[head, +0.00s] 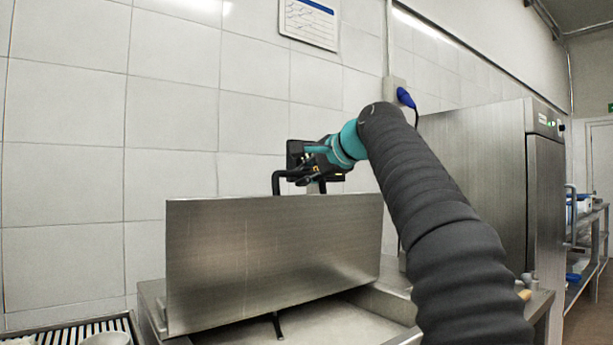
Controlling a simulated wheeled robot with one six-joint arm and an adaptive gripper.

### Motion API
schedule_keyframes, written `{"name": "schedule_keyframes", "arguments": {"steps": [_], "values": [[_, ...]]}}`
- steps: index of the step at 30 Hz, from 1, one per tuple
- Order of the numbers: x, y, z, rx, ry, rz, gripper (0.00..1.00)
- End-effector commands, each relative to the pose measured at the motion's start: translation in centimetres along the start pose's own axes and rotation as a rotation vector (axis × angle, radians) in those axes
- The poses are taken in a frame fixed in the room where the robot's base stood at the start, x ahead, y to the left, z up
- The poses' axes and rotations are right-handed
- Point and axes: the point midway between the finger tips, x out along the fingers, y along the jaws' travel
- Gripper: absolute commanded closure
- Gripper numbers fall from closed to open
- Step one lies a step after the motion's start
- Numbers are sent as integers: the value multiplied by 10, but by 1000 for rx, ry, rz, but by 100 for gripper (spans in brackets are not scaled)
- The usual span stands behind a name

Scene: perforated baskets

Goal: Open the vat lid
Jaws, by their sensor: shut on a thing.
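The vat lid (270,262) is a broad brushed-steel panel, raised and steeply tilted above the vat (398,303). The pale interior of the vat shows below the lid's lower edge. My gripper (298,180), black with a teal wrist behind it, is at the lid's top edge, right of the middle. It is shut on the lid there; the lid hides the exact contact. A thin black piece (277,325) hangs below the lid's lower edge; I cannot tell what it belongs to.
A tiled wall (70,180) stands close behind the vat. A tall steel cabinet (485,170) is at the right. A dark slatted rack (70,335) with a pale bowl (105,339) is at the lower left. A blue plug (405,97) is on the wall.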

Motion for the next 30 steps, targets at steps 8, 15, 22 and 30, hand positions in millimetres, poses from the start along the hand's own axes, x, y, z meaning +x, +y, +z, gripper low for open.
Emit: {"name": "schedule_keyframes", "arguments": {"steps": [8, 15, 22, 30], "values": [[-2, -3, 0, -3, 3, -6, 59], [-2, -2, 0, -2, 2, -4, 59], [-25, -2, 1, -2, 2, -4, 59], [-79, -2, 0, -1, 4, -4, 59]]}}
